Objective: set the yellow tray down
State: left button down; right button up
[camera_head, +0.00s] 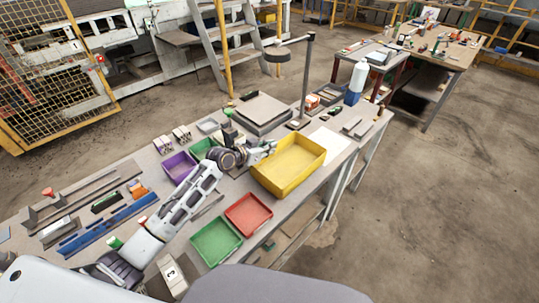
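The yellow tray (297,183) is a rectangular open bin, empty inside, at the right-middle of the workbench. It looks level and lies on or just above the bench top; I cannot tell which. My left arm reaches in from the lower left. My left gripper (266,149) is at the tray's left rim, with its fingertips at or touching the edge. The fingers are too small to show whether they are closed on the rim. My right gripper is not in view.
A red bin (249,229) and a green bin (215,257) stand in front of the arm, a purple bin (178,183) behind it. A grey box (263,108) and a lamp stand (306,80) are behind the tray. A white sheet (330,137) lies to its right, near the bench's edge.

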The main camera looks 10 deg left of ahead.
aim_at(269, 159)
pick_arm(q)
jog(key=shift+f, duration=1.8)
jog(key=shift+f, duration=0.15)
jog(key=c, duration=1.6)
grip_release()
jog(key=shift+c, duration=0.2)
